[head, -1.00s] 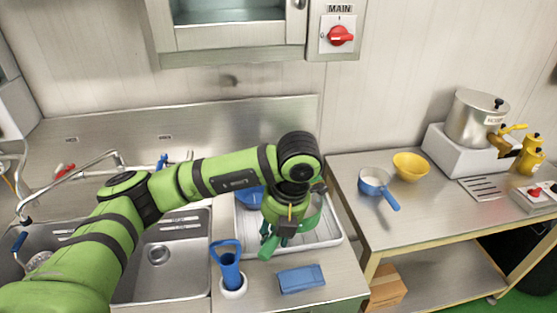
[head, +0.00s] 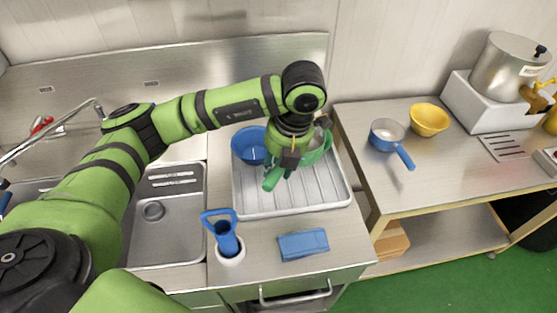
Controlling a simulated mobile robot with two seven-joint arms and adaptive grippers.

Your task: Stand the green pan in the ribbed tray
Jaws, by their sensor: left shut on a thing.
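The green pan (head: 316,152) is in my left gripper (head: 284,172), over the back right part of the ribbed tray. Its round body shows to the right of the gripper, partly hidden by it and the wrist. The gripper is shut on the pan, around its green handle, which points down and to the left. I cannot tell whether the pan touches the tray. The pale ribbed tray (head: 300,204) lies on the counter right of the sink, its front part bare. My right gripper is not in view.
A blue bowl (head: 249,145) stands in the tray's back left. A white holder (head: 231,255) with a blue tool and a blue block (head: 303,244) are in front of the tray. A blue pan (head: 386,135) and yellow bowl (head: 430,119) stand on the right-hand table.

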